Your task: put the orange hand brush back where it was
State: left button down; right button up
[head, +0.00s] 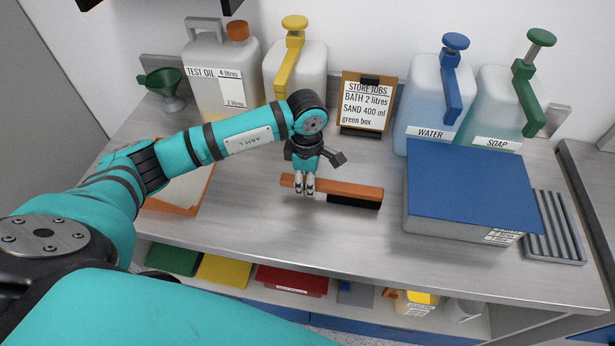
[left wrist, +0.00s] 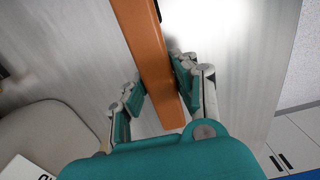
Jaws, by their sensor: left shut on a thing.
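The orange hand brush (head: 345,190) lies level across the middle of the steel worktop area, its black bristles facing down at the right end. My left gripper (head: 304,184) comes down on its left part, the handle, and is shut on it. In the left wrist view the orange brush (left wrist: 148,50) runs between the two teal fingers of my left gripper (left wrist: 162,88), which press on its sides. I cannot tell whether the bristles touch the worktop or hang just above it. My right gripper is not in view.
The worktop (head: 330,240) is clear in front of the brush. A blue-topped box (head: 470,185) and a ribbed grey tray (head: 556,228) are at right. An orange-edged tray (head: 182,192) is partly behind my arm. Bottles and a job board (head: 366,103) line the back.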

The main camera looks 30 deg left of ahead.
pick_arm(q)
jog(key=shift+f, duration=0.3)
jog(key=shift+f+b, duration=0.1)
jog(key=shift+b, duration=0.25)
jog(key=c, duration=1)
grip_release()
jog(key=shift+c, duration=0.2)
